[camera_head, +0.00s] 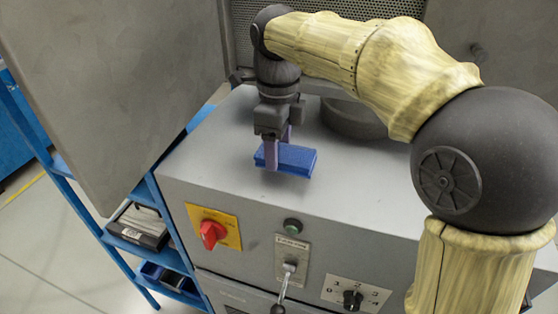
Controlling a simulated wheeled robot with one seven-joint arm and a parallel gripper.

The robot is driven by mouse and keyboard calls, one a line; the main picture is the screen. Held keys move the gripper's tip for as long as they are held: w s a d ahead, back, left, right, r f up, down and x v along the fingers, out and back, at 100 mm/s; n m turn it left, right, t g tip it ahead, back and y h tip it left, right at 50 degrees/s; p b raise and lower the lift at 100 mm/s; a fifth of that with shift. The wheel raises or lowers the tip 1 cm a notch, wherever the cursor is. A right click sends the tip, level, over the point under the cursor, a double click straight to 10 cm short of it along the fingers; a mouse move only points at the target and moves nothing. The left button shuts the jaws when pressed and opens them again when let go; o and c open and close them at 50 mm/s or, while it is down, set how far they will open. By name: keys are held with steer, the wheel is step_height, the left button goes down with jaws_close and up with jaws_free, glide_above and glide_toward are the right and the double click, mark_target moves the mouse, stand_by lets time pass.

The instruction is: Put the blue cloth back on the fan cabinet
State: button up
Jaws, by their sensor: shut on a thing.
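The blue cloth (297,160) is a small folded block. My gripper (277,158) points down and is shut on its left part. The fan cabinet (350,207) is the grey box below, with a flat top and a front panel of controls. One finger hides part of the cloth's near side.
The front panel carries a red rotary switch (212,233), a green button (293,226), a lever (287,275) and a black knob (352,299). A dark round base (352,120) stands behind the cloth. A blue shelf (150,253) with boxes is at left. The cabinet top left of the cloth is clear.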

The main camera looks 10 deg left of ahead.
steer(key=shift+f, duration=0.15)
step_height(320, 180, down, 4)
steer(key=shift+f+p, duration=0.1)
steer(key=shift+p, duration=0.25)
steer(key=o, duration=0.9)
step_height(320, 180, up, 12)
steer(key=shift+r, duration=0.1)
stand_by(0.6)
